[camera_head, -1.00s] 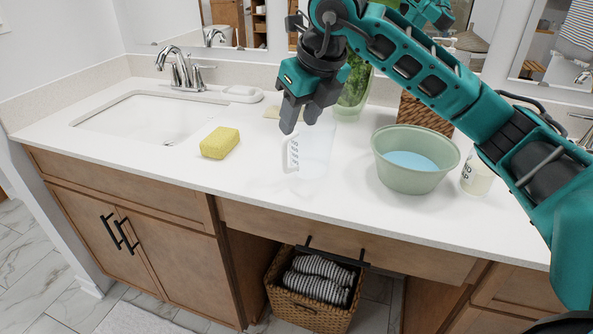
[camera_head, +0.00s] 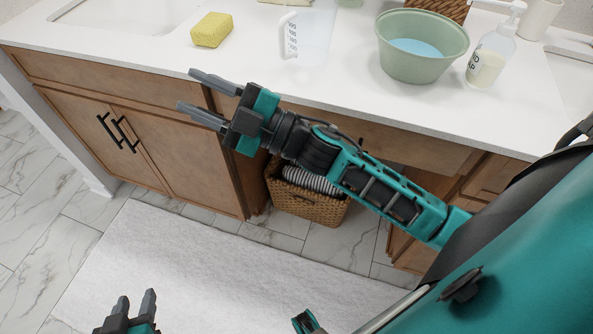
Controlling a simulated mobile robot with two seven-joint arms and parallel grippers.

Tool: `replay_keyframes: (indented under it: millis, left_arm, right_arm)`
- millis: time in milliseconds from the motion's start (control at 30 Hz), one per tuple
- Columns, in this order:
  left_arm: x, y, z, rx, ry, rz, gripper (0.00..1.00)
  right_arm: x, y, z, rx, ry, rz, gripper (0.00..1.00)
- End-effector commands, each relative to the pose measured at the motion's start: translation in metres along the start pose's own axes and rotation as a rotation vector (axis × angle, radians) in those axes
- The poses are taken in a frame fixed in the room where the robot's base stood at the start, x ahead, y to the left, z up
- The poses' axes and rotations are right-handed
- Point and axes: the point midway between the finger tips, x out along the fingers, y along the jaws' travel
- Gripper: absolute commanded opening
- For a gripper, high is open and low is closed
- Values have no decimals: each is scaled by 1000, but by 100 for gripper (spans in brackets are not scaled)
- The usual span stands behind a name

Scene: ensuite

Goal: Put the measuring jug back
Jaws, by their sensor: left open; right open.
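The clear measuring jug (camera_head: 316,36) stands upright on the white counter, its handle to the left and dark markings on its side; its top is cut off by the picture edge. My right gripper (camera_head: 190,90) is open and empty, in front of the counter's front edge, left of the jug and apart from it. My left gripper (camera_head: 136,297) is open and empty at the bottom left, low over the white rug.
A green basin (camera_head: 440,66) with blue liquid and a soap bottle (camera_head: 490,58) stand right of the jug. A yellow sponge (camera_head: 211,30) lies left of it. The counter (camera_head: 345,80) in front of the jug is bare. A wicker basket (camera_head: 305,205) sits below.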

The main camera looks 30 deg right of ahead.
Motion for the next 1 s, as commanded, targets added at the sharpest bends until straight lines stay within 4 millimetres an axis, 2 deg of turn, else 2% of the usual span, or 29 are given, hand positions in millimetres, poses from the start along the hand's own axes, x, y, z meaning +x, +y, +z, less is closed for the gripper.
replay_keyframes:
  millis: [33,100,167,200,300,433,500,633,867,1000]
  left_arm:
    - [0,0,0,-1,0,0,43]
    - [0,0,0,-1,0,0,43]
    - [0,0,0,-1,0,0,43]
    - [0,0,0,-1,0,0,43]
    - [0,1,0,-2,0,0,43]
    - [0,1,0,-2,0,1,43]
    - [0,1,0,-1,0,1,43]
    - [0,1,0,-1,0,1,43]
    - [-2,1,-3,-1,1,1,43]
    - [-12,0,-18,2,6,-2,43]
  right_arm:
    - [-22,-14,26,126,-153,51,42]
    - [-58,-36,59,284,-364,103,42]
    - [-93,-60,82,410,-540,128,42]
    - [-116,-77,93,489,-648,137,42]
    - [-171,-119,106,654,-875,137,42]
    - [-217,-156,106,792,-1053,120,42]
    - [-228,-166,105,828,-1096,114,42]
    - [-234,-171,104,846,-1119,109,42]
    - [-233,-168,103,843,-1116,109,42]
    - [-230,-156,94,836,-1119,114,42]
